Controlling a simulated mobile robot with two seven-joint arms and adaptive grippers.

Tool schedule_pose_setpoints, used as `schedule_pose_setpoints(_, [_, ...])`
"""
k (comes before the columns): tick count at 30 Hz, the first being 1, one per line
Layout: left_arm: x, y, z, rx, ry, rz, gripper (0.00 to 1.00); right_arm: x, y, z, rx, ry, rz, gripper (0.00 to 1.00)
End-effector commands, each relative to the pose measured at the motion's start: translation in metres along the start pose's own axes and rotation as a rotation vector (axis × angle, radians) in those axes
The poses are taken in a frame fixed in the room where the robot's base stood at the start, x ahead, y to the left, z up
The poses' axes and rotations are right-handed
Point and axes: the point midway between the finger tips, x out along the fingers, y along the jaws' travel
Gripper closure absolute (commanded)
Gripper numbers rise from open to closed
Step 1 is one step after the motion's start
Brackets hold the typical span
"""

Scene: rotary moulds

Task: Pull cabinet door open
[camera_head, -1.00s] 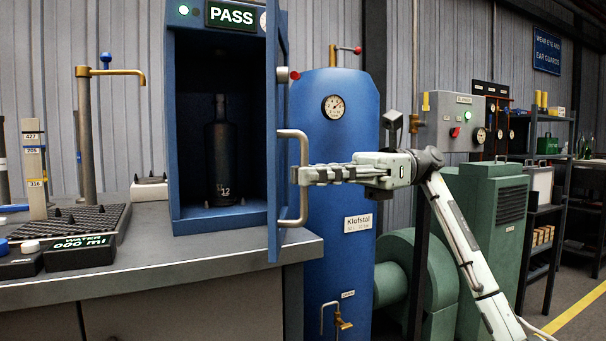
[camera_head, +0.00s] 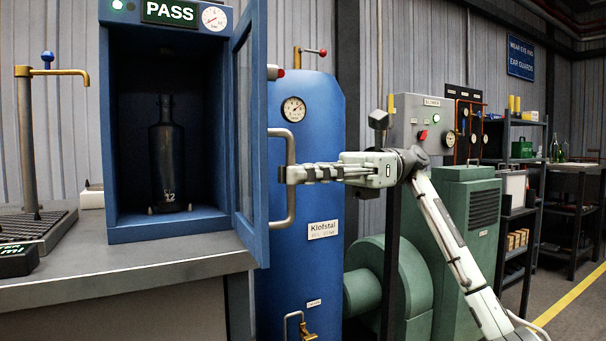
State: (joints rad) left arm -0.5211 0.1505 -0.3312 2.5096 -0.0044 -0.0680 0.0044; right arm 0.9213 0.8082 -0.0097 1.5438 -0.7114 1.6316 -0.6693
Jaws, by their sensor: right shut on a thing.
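The blue cabinet (camera_head: 113,150) stands on the bench with its front uncovered. Its blue-framed door (camera_head: 247,200) is hinged on the right side and stands swung open, seen at a steep angle. A bent metal handle (camera_head: 291,155) sticks out to the right from the door. My right gripper (camera_head: 287,174) is shut on the handle's upright bar, its arm coming in from the right. Its fingertips partly hide the bar. Inside the cabinet a dark bottle (camera_head: 167,155) stands upright. My left gripper is not in view.
A blue tank (camera_head: 318,190) with a gauge stands right behind the door and handle. A green blower (camera_head: 395,285) and green housing (camera_head: 470,230) are further right. A brass tap (camera_head: 55,72) rises from the bench (camera_head: 120,270) at left. Floor shows clear at far right.

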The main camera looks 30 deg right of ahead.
Motion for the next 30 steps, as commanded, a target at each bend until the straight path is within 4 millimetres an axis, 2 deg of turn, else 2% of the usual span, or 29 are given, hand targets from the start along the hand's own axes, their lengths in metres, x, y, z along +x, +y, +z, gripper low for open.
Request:
schedule_pose_setpoints(1, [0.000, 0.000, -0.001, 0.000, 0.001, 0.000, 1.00, -0.002, -0.006, 0.002, 0.005, -0.010, -0.022, 1.00])
schedule_pose_setpoints(9, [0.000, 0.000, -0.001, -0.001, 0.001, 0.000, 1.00, -0.002, -0.006, 0.002, 0.006, -0.011, -0.022, 1.00])
schedule_pose_setpoints(10, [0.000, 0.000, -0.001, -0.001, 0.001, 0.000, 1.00, -0.002, -0.007, 0.002, 0.006, -0.011, -0.022, 0.87])
schedule_pose_setpoints(15, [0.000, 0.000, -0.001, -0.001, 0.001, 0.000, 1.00, -0.001, -0.006, 0.002, 0.005, -0.009, -0.019, 0.69])
schedule_pose_setpoints(25, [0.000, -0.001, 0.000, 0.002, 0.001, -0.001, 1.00, -0.005, -0.004, 0.002, 0.003, -0.007, -0.014, 0.69])
schedule_pose_setpoints(30, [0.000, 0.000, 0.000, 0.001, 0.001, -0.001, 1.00, -0.030, -0.004, 0.002, 0.005, -0.008, -0.016, 0.69])
